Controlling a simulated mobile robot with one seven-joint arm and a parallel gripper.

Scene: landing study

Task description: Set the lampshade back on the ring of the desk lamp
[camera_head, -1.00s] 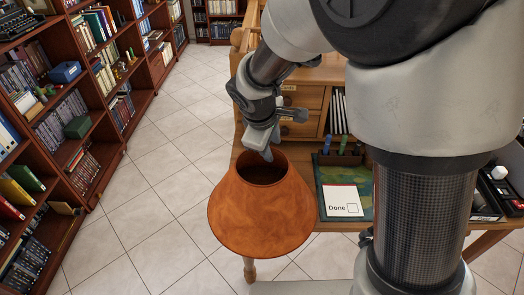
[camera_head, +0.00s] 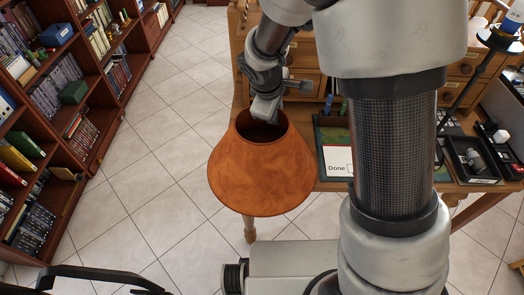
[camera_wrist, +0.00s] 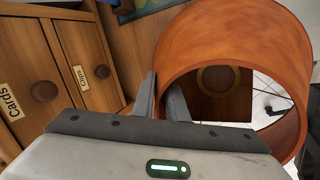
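The lampshade (camera_head: 262,175) is an orange-brown cone, upright with its narrow opening upward, held in front of the desk's left end. My gripper (camera_head: 266,118) is at its top rim. In the wrist view my gripper (camera_wrist: 163,98) has one finger outside and one inside the wall of the lampshade (camera_wrist: 215,30), closed on the rim. The desk lamp (camera_head: 467,80) stands at the right on the desk, with a thin dark stem. Its ring (camera_head: 499,39) is near the top, below a pale and blue bulb. The lamp is partly cut off by the picture edge.
The wooden desk (camera_head: 325,185) carries a green mat with a "Done" card (camera_head: 337,161) and a black tray (camera_head: 470,158) at the right. Drawers (camera_wrist: 78,60) lie beside the shade. A bookshelf (camera_head: 70,115) lines the left; tiled floor (camera_head: 165,150) is free between.

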